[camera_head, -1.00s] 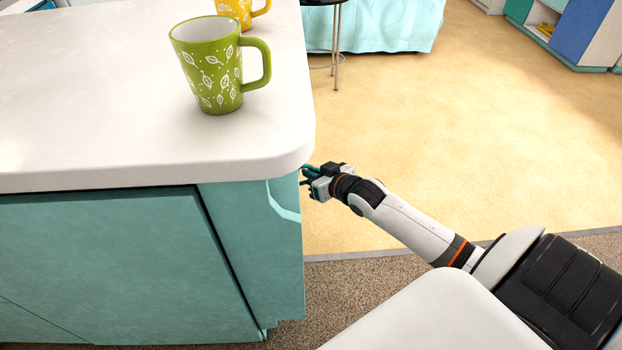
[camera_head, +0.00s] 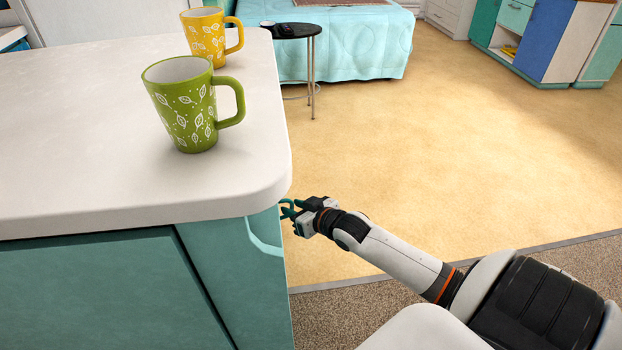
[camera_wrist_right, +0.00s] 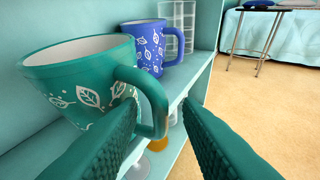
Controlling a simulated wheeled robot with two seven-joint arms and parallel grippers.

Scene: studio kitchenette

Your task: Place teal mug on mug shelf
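The teal mug (camera_wrist_right: 80,75) with white leaf patterns stands upright on a pale teal shelf (camera_wrist_right: 45,152) in the right wrist view. Its handle (camera_wrist_right: 155,95) points toward my right gripper. My right gripper (camera_wrist_right: 160,125) is open, its two teal fingers apart with the lower part of the handle showing between them; I cannot tell whether they touch it. In the head view, my right gripper (camera_head: 290,212) is beside the end of the counter, just below the top's corner. The teal mug is hidden there. My left gripper is not in view.
A blue mug (camera_wrist_right: 148,45) stands behind the teal one, near a clear rack (camera_wrist_right: 182,22). On the white countertop (camera_head: 80,150) stand a green mug (camera_head: 185,110) and a yellow mug (camera_head: 205,40). Open floor (camera_head: 430,140) lies right of the counter.

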